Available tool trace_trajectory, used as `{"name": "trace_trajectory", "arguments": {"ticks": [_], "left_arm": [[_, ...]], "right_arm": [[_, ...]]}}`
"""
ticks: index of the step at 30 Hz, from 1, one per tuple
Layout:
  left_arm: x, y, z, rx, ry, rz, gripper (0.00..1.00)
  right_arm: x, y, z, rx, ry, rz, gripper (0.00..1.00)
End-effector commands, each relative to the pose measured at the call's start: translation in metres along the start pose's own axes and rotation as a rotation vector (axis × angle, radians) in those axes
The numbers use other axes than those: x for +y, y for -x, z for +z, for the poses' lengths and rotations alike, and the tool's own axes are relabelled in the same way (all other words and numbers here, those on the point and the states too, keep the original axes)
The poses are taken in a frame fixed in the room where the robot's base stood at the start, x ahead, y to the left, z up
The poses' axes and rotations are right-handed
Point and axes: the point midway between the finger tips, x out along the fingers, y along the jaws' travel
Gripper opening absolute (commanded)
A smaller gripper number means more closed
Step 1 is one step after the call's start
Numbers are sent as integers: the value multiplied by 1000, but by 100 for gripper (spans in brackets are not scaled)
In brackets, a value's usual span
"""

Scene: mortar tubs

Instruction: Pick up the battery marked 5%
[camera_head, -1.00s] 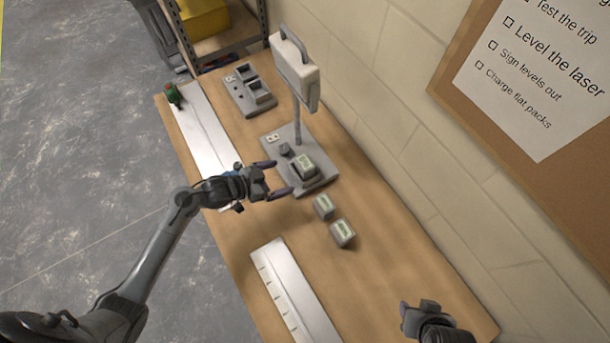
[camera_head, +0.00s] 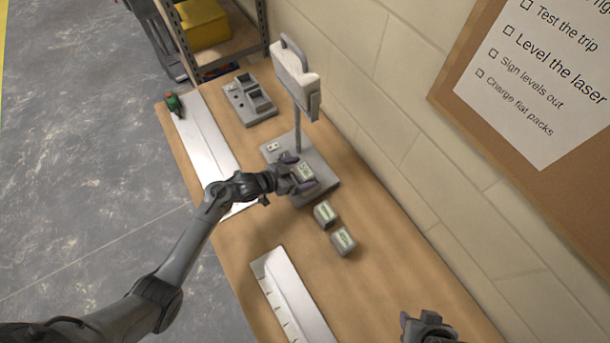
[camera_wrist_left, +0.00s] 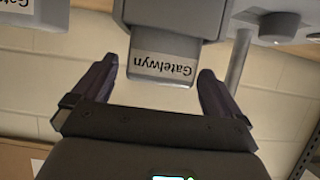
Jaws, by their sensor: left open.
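A grey battery (camera_head: 306,170) with a pale label sits on the grey base (camera_head: 322,185) of a post-mounted device. Two similar batteries, one nearer the base (camera_head: 325,214) and one further off (camera_head: 343,241), stand loose on the table. Their label markings are too small to read. My left gripper (camera_head: 297,173) is open, its fingers to either side of the base's battery. In the left wrist view a grey block labelled "Gatelwyn" (camera_wrist_left: 162,68), upside down, shows between the open fingers (camera_wrist_left: 155,82). My right gripper (camera_head: 428,326) is at the bottom edge, partly cut off.
The device's post (camera_head: 297,130) and white head (camera_head: 296,75) rise beside my left gripper. A grey tray unit (camera_head: 250,98) stands further back. A white angled strip (camera_head: 292,295) lies near, another (camera_head: 205,140) along the left edge. A brick wall (camera_head: 400,130) borders the right.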

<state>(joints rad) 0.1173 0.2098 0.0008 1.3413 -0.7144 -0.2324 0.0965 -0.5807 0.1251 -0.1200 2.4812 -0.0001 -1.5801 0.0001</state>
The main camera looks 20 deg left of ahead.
Motion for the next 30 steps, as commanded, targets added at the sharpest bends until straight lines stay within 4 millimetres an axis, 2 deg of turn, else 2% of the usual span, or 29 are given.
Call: {"name": "trace_trajectory", "arguments": {"ticks": [6, 14, 17, 28, 30], "left_arm": [[0, -19, 0, -1, -1, 0, 100], [0, -21, 0, -1, -1, 0, 100], [0, -21, 0, -1, -1, 0, 88], [0, -20, 1, -1, -1, -1, 31], [0, -20, -1, 2, -2, -1, 28]], "right_arm": [[1, 0, 0, -1, 2, 2, 43], [0, 0, 0, -1, -1, -1, 43], [-1, 0, 0, -1, -4, -3, 43], [-2, 0, 0, 0, -8, -7, 43], [-2, 0, 0, 0, -8, -7, 43]]}}
